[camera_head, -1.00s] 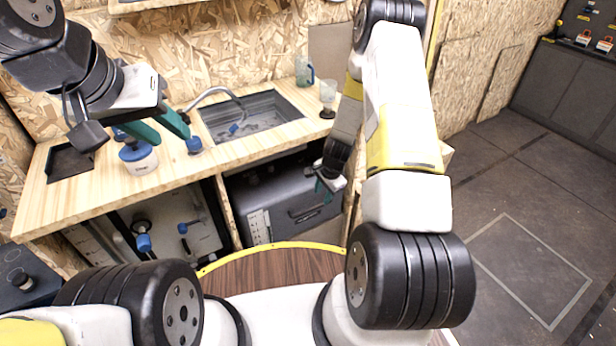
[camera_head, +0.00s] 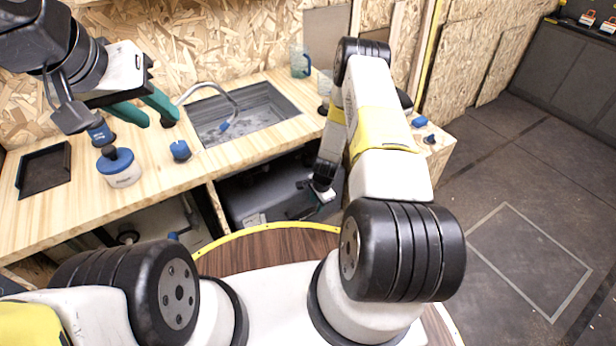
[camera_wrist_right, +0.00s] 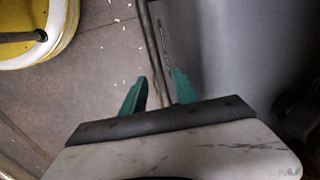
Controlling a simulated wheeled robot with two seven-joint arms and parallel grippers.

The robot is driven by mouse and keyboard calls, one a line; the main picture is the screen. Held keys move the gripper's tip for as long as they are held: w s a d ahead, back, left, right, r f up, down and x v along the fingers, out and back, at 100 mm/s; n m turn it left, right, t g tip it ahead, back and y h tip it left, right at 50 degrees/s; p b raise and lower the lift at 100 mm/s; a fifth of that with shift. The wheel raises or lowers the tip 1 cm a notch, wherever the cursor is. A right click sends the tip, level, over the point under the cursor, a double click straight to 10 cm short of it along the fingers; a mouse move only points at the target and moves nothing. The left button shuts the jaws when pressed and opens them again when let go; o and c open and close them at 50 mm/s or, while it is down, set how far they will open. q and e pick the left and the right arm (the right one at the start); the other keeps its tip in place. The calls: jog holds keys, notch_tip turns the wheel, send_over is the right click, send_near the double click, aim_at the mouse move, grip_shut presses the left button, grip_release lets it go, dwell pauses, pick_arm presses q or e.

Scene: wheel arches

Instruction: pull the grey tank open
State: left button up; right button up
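The grey tank (camera_head: 262,192) sits in the bay under the counter, with its front partly hidden by my right gripper. My right gripper (camera_head: 312,209) is at the tank's front, low in the bay. In the right wrist view, the teal fingers of the right gripper (camera_wrist_right: 159,76) stand apart, with thin dark bars running between them. I cannot tell whether one is the tank's handle or whether the fingers touch it. The tank's smooth grey side (camera_wrist_right: 245,45) fills the upper right there. My left gripper (camera_head: 160,120) is open and empty above the counter.
The counter (camera_head: 85,215) carries a sink (camera_head: 250,115), a blue-lidded jar (camera_head: 120,167), a blue knob (camera_head: 180,150) and a dark tray (camera_head: 44,170). Open floor (camera_head: 510,210) lies to the right.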

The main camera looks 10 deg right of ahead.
jog(key=shift+w+f, duration=0.1)
jog(key=shift+f, duration=0.5)
jog(key=shift+c, duration=0.3)
grip_shut()
dwell(0.8)
